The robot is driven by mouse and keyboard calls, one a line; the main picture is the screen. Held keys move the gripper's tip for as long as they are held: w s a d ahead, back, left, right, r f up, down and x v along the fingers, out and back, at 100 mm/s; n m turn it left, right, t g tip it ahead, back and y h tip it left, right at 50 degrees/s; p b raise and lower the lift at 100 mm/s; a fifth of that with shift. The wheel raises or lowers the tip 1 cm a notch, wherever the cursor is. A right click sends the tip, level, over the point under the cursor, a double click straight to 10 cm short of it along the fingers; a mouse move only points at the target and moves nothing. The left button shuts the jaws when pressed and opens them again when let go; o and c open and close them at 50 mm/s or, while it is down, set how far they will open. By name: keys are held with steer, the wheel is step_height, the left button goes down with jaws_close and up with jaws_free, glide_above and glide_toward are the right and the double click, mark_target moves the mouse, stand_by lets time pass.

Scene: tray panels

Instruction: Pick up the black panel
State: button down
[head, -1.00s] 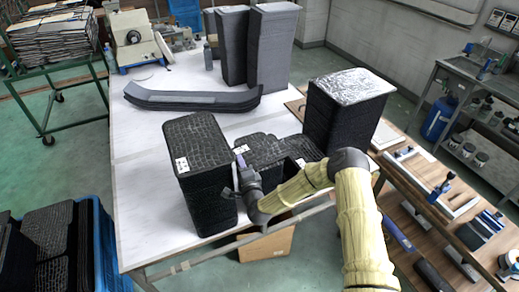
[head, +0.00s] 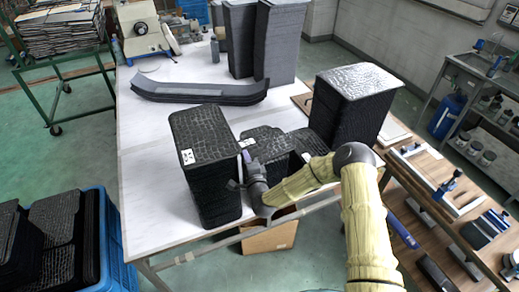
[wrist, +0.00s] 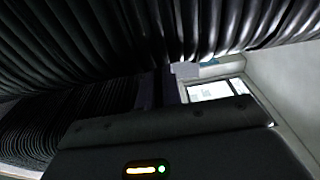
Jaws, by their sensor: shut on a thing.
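The black panel (head: 203,128) is the textured top sheet of a tall stack of black panels at the middle of the white table. A white label shows on its left front corner. My gripper (head: 243,160) is at the right front edge of this stack, shut on the black panel's edge. The panel looks level and close over the stack; I cannot tell whether there is a gap. In the wrist view, ridged dark panel edges (wrist: 150,30) fill the top, and the fingertips are hard to make out in the dark.
Curved grey strips (head: 200,92) lie farther back on the white table (head: 150,185). A blue crate (head: 112,240) of panels stands at lower left.

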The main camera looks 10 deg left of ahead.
steer(key=shift+w+d+r+b, duration=0.1)
steer(key=shift+b, duration=0.4)
steer(key=shift+d+r+b, duration=0.1)
steer(key=shift+r+b, duration=0.05)
steer(key=shift+b, duration=0.25)
step_height(320, 180, up, 6)
steer(key=b, duration=0.2)
steer(key=shift+r+b, duration=0.2)
steer(key=shift+b, duration=0.2)
steer(key=b, duration=0.7)
glide_above(292, 143)
steer(key=shift+w+d+r, duration=0.1)
steer(key=shift+w+d, duration=0.35)
steer(key=shift+d, duration=0.2)
steer(key=shift+a, duration=0.15)
